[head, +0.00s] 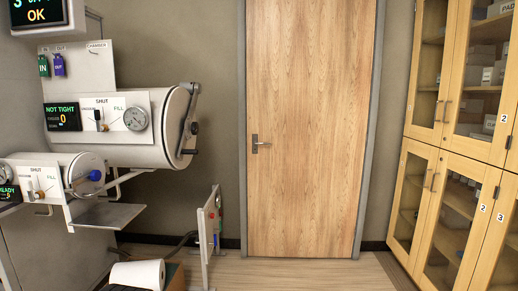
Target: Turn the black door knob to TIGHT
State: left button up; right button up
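The large white cylindrical chamber (150,150) juts from the wall at left, its round door (180,128) seen nearly edge-on at its right end. A small black knob (194,128) stands out from the middle of this door; its turn position is too small to read. A grey lever arm (189,100) crosses the door's upper part, and a black grip (188,152) sticks out below the knob. The screen (62,117) beside the chamber reads NOT TIGHT in green with an orange 0. Neither of my grippers is in view.
A smaller chamber (50,172) with a blue knob (95,175) sits lower left, above a metal shelf (108,215). Floor (290,272) before the wooden door (308,125) is clear; cabinets (450,150) line the right.

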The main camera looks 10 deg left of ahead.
aim_at(193, 128)
jog(key=z, duration=0.5)
jog(key=i, duration=3.15)
jog(key=u, duration=1.8)
jog(key=i, duration=0.8)
jog(key=u, duration=0.75)
